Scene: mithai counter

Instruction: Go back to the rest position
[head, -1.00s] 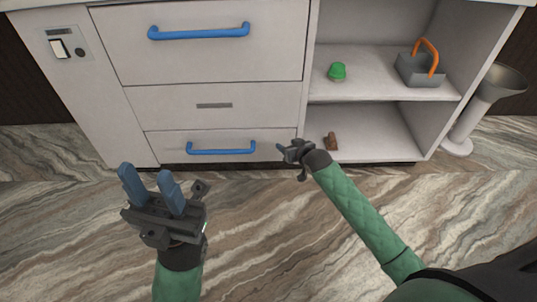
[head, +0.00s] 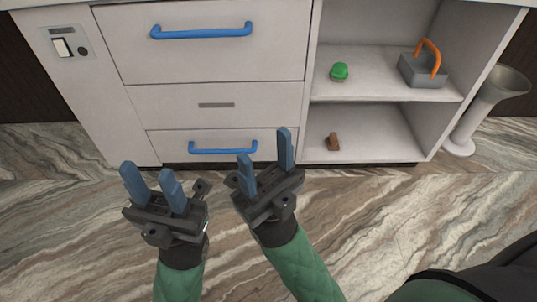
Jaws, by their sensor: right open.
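My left gripper (head: 148,172) is in the lower left of the head view. Its two blue fingers are apart and point up toward the counter, with nothing between them. My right gripper (head: 264,147) is beside it, to the right. Its two blue fingers are also apart and empty, and they point up. In the picture its fingertips overlap the lower front of the counter; I cannot tell the exact gap to it.
The white counter (head: 215,70) has closed drawers with blue handles (head: 201,31). Its open shelves hold a green object (head: 340,71), a grey caddy with an orange handle (head: 423,73) and a small brown piece (head: 333,142). A grey funnel-topped stand (head: 480,110) is at right. The marbled floor is clear.

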